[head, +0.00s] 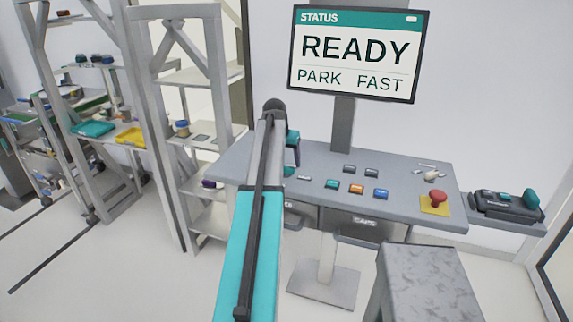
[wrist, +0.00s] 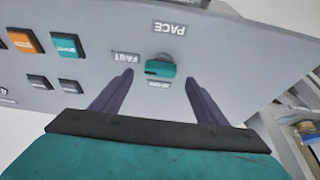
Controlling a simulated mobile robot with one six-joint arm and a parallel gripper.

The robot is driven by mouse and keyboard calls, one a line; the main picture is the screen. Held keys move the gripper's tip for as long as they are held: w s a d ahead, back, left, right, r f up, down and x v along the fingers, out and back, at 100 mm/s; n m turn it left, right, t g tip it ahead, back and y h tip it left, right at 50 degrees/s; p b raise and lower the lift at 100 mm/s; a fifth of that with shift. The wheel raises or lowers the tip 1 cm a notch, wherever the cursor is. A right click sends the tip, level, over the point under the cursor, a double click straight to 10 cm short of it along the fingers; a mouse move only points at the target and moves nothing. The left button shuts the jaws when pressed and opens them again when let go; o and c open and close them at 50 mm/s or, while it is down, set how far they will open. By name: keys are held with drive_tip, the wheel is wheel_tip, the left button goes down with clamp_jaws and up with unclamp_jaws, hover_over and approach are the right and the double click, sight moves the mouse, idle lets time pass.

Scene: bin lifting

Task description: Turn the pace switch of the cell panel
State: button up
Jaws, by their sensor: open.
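The pace switch (wrist: 160,69) is a small teal knob on the grey cell panel (wrist: 225,50), under an upside-down PACE label (wrist: 168,28) in the wrist view. A FAST label (wrist: 125,58) lies left of it, and another label, partly hidden and hard to read, lies just below it. My gripper (wrist: 159,77) is open, its two dark fingers on either side of the knob with gaps showing; I cannot tell whether they touch the panel. In the head view my gripper (head: 297,163) points down at the panel's left part, near the teal knob (head: 288,171).
The status screen (head: 355,50) reads READY, PARK, FAST. Coloured and dark buttons (head: 356,188) and a red mushroom button (head: 437,199) sit on the panel. A metal-topped block (head: 430,285) stands in front, and shelving (head: 190,110) stands at left.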

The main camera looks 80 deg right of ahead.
sight(287, 167)
drive_tip(key=shift+p+x, duration=0.6)
drive_tip(key=shift+x, duration=1.65)
